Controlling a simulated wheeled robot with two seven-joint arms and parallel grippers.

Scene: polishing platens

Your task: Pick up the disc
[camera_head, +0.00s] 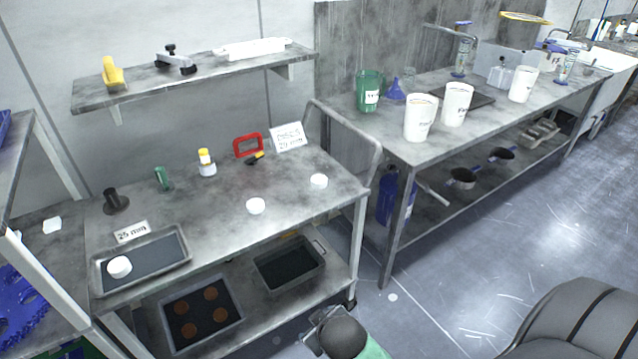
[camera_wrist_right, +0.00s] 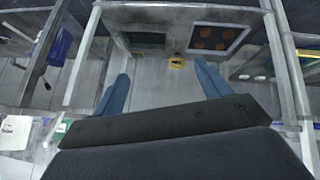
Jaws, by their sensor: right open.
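Three small white discs show on the grey steel cart (camera_head: 215,225) in the head view. One disc (camera_head: 255,205) lies near the middle of the front edge, and another disc (camera_head: 319,181) lies further right. A third disc (camera_head: 119,267) sits in the left part of a shallow grey tray (camera_head: 170,252). I cannot tell which disc the task means. My right gripper (camera_wrist_right: 158,76) shows in the wrist view, its two blue fingers spread wide with nothing between them. It faces the cart's lower part and is away from the discs. My left gripper is not in view.
The cart top also holds a "25 mm" card (camera_head: 132,232), a black stand (camera_head: 115,201), a yellow-capped bottle (camera_head: 206,163) and a red-framed item (camera_head: 248,145). A wall shelf (camera_head: 200,75) hangs above. A bench (camera_head: 400,140) with white beakers stands right. Floor at right is clear.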

